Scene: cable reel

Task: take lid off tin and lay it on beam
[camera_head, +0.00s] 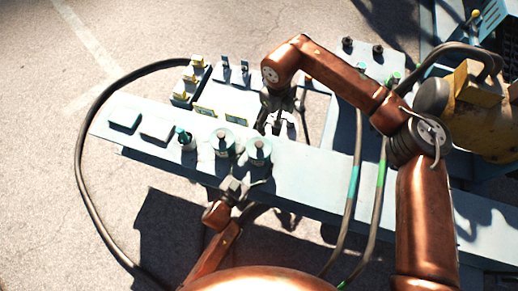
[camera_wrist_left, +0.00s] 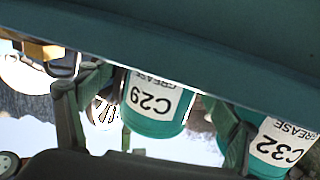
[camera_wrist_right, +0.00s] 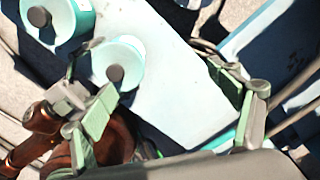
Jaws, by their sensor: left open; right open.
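Two teal tins with round pale lids and dark knobs stand side by side on the pale blue beam (camera_head: 330,178): a left tin (camera_head: 222,143) and a right tin (camera_head: 258,150). Both lids are on. The right wrist view shows these lids from above, a nearer lid (camera_wrist_right: 122,75) and a farther one (camera_wrist_right: 70,22). The left wrist view shows grease tins labelled C29 (camera_wrist_left: 155,105) and C32 (camera_wrist_left: 275,148), upside down. My left gripper (camera_head: 237,187) is open below the tins at the beam's near edge. My right gripper (camera_head: 278,120) is open and empty, above and right of the right tin.
Small yellow-tagged parts (camera_head: 204,110) lie behind. A black cable (camera_head: 82,170) loops at left.

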